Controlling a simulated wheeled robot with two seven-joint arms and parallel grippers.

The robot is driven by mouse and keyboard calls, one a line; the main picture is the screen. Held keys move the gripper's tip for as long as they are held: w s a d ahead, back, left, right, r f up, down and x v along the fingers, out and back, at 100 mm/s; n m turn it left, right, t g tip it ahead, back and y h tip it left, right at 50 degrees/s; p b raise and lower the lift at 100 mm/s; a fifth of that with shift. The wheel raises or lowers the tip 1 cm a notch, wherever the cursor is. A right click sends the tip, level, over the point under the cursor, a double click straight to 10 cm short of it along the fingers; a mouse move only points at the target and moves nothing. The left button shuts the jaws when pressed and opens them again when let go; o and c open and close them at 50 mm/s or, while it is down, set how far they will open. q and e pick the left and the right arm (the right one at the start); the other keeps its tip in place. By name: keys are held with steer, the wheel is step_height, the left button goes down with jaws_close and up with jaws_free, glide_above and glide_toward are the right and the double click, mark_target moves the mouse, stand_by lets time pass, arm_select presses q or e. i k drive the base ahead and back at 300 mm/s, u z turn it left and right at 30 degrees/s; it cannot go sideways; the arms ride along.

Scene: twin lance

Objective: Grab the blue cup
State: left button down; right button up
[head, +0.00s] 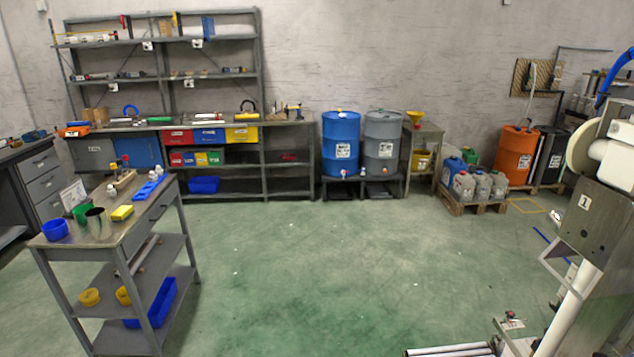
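A blue cup (55,230), short and round, stands upright on the near left corner of the top of a grey metal cart (110,238). A green cup (81,213) and a dark metallic cup (97,221) stand close to its right. Neither of my grippers shows in the head view, so I cannot see whether they are open or shut. Nothing touches the blue cup from above.
Lower shelves hold yellow cups (89,297) and a blue bin (165,301). Green floor (330,270) right of the cart is open. A grey machine (590,230) stands at right.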

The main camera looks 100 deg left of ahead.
mark_target(56, 229)
steer(key=k, duration=0.4)
steer(key=u, duration=3.9)
steer(key=i, duration=0.65)
steer(key=u, duration=0.8)
steer(key=i, duration=0.95)
steer(key=z, duration=0.2)
